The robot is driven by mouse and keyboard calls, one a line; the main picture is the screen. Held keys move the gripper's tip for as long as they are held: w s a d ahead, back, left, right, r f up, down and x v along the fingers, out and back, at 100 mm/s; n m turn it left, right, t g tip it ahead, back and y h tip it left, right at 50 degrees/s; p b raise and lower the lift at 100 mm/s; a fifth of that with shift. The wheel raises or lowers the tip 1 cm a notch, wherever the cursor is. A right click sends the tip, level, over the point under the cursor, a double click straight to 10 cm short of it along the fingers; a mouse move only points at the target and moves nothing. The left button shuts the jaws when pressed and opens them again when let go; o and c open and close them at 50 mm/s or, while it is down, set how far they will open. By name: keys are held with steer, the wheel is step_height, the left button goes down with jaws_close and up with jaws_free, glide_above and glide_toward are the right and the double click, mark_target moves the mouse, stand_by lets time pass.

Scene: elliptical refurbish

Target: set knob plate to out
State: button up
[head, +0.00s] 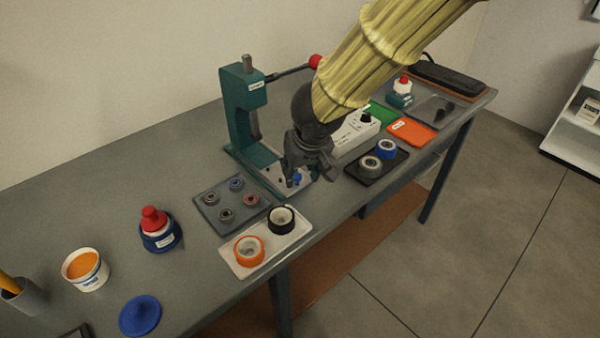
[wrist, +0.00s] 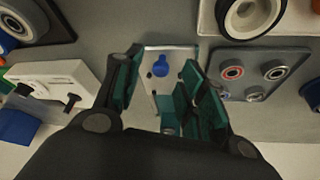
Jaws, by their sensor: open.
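A silver plate (wrist: 178,58) with a blue knob (wrist: 161,67) lies below my gripper (wrist: 166,85) in the wrist view. In the head view the plate (head: 269,181) sits at the foot of the green press (head: 243,110), and the blue knob (head: 297,179) shows just below my gripper (head: 300,176). The gripper is open and points down, with the knob between its fingers in the wrist view. I cannot tell whether a finger touches the knob. Part of the plate is hidden by the gripper.
A grey tray (head: 208,198) with several bearings and a white tray (head: 239,262) with two rings stand nearby. A black tray (head: 365,178) with two bearing rings and a white box (head: 352,137) with a black knob are to the right. The press lever (head: 290,72) reaches toward my arm.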

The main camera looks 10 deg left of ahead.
steer(key=v, duration=1)
steer(key=shift+s, duration=0.1)
